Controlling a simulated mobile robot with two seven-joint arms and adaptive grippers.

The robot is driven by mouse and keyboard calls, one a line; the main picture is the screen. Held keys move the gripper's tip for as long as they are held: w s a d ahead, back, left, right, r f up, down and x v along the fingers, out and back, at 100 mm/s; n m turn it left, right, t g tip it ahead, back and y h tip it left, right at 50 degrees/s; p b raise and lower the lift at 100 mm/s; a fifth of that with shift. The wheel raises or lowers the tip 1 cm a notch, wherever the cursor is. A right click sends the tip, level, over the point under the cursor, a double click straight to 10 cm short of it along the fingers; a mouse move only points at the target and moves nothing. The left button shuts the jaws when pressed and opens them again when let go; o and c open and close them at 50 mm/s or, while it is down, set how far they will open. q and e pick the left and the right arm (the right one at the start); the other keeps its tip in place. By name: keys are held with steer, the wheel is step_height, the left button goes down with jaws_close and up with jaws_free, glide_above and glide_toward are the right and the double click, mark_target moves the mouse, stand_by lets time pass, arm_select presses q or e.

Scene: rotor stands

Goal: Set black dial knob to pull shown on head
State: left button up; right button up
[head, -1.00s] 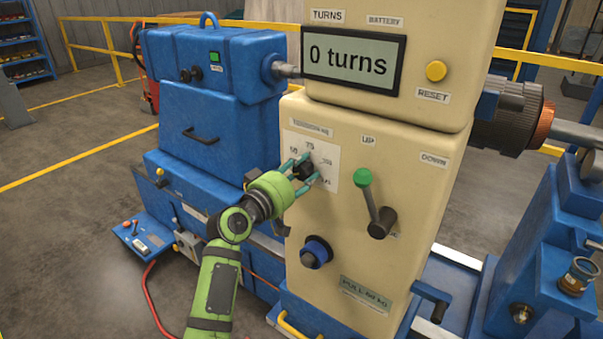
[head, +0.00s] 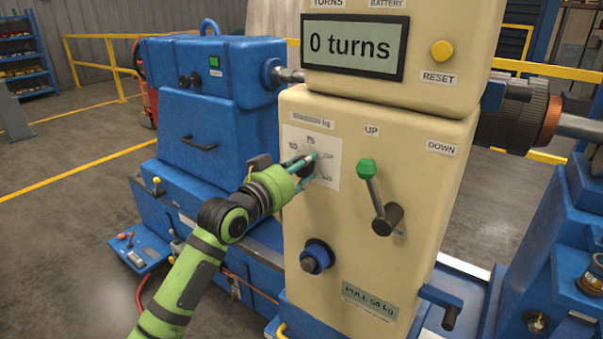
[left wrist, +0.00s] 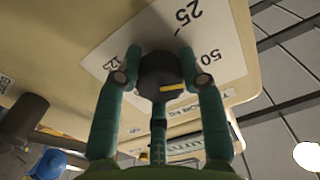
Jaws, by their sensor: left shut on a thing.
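The black dial knob (left wrist: 160,72) sits on a white scale plate (head: 326,150) on the front of the cream head (head: 385,190). My left gripper (head: 306,166) comes in from the left and is shut around the knob. In the left wrist view its teal fingers (left wrist: 158,75) stand on both sides of the knob, with another finger below. The knob's yellow mark points right, a little below the 50 label (left wrist: 208,57). The 25 and 125 labels also show there. The lower plate (head: 369,299) reads PULL 50 kg. My right gripper is out of view.
A blue-collared knob (head: 316,257) sits below the dial. The display (head: 352,45) reads 0 turns, with a yellow reset button (head: 441,51) beside it. A blue machine (head: 215,120) stands left.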

arm_select(q)
steer(key=shift+m, duration=0.9)
steer(key=o, duration=1.2)
steer(key=shift+c, duration=0.2)
steer(key=v, duration=1.2)
